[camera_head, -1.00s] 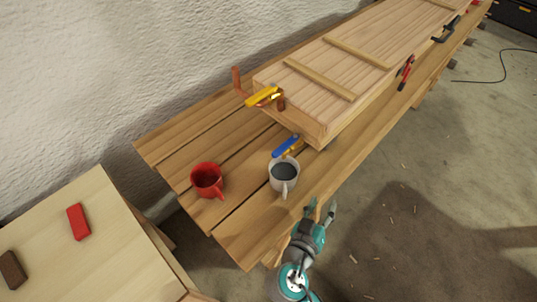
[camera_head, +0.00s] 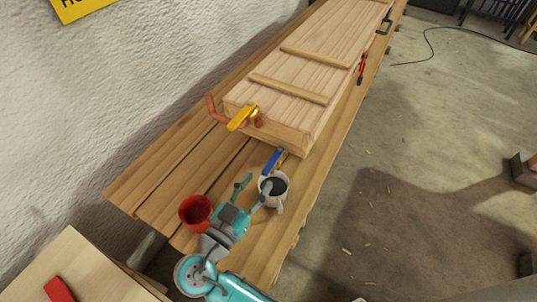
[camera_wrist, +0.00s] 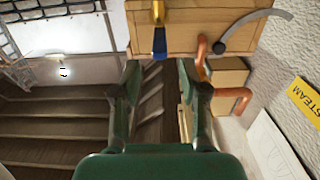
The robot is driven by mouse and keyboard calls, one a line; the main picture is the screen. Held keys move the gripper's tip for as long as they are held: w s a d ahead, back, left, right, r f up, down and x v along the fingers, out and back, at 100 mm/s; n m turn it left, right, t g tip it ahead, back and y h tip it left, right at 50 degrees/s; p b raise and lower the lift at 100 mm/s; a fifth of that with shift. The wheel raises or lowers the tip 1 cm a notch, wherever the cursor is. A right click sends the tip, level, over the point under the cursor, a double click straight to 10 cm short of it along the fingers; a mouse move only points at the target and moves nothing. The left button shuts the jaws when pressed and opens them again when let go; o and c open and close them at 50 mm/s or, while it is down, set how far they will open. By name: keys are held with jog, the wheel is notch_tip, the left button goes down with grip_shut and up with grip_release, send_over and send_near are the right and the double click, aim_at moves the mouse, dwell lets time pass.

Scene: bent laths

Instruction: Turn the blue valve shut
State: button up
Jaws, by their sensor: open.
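The blue valve lever (camera_head: 272,160) sits low by the near end of the wooden box (camera_head: 290,115), beside the grey-white mug. In the wrist view, the blue lever (camera_wrist: 159,42) points down from a brass-coloured fitting (camera_wrist: 158,12) at the top centre. My gripper (camera_head: 253,187) is open and empty, nearer the camera than the lever. Its left finger is over the planks and its right finger is close to the mug; I cannot tell if they touch. In the wrist view, my gripper's fingers (camera_wrist: 160,75) stand apart, with the lever beyond the gap between them.
A grey-white mug with dark liquid (camera_head: 278,186) stands right of my gripper; a red mug (camera_head: 195,210) stands left. A yellow lever (camera_head: 243,117) sits on copper pipe (camera_head: 213,108) at the box end. The white wall (camera_head: 90,120) runs along the left.

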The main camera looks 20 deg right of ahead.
aim_at(274, 158)
jog(key=x, duration=0.9)
jog(key=shift+w+d, duration=0.15)
jog(key=shift+d, duration=0.05)
grip_shut()
